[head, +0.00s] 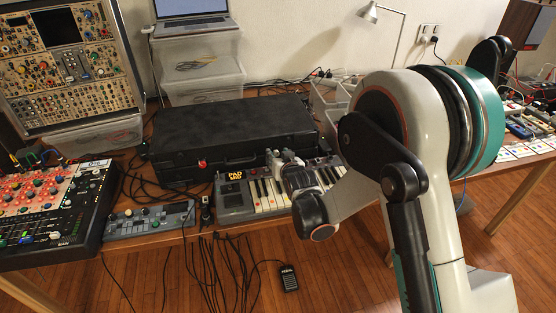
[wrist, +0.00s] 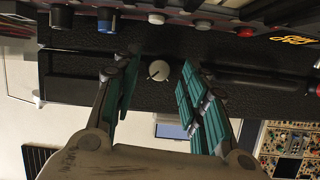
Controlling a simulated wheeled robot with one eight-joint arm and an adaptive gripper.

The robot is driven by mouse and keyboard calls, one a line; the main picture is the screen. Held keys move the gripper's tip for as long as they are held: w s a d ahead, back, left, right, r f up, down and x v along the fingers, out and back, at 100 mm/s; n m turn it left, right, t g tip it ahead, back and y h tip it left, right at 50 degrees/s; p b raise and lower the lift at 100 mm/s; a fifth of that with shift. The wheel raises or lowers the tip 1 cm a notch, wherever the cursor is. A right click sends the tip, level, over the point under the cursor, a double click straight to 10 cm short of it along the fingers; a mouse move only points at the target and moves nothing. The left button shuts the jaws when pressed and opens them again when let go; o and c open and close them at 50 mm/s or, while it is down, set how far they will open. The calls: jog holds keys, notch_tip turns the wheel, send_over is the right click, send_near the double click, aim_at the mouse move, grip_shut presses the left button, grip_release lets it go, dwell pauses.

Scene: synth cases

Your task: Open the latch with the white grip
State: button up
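A round white grip (wrist: 158,70) with a dark mark shows on the black case (wrist: 150,98) in the wrist view, where the scene appears upside down. My gripper (wrist: 158,66) is open, with one teal-padded finger on each side of this grip. Gaps show between the grip and both fingers; I cannot tell how far in front of it the fingertips are. In the head view my gripper (head: 281,160) is at the right part of the front of the black case (head: 225,130), and the white grip is hidden there.
A red knob (head: 202,163) is on the case's front left. A small keyboard (head: 265,196) lies close in front of the case. Clear plastic bins (head: 198,70) with a laptop (head: 193,22) stand behind. A mixer (head: 55,210) and cables are at the left.

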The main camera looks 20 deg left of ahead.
jog(key=shift+w+a+f, duration=0.1)
jog(key=shift+w+a, duration=0.05)
jog(key=shift+w, duration=0.05)
grip_shut()
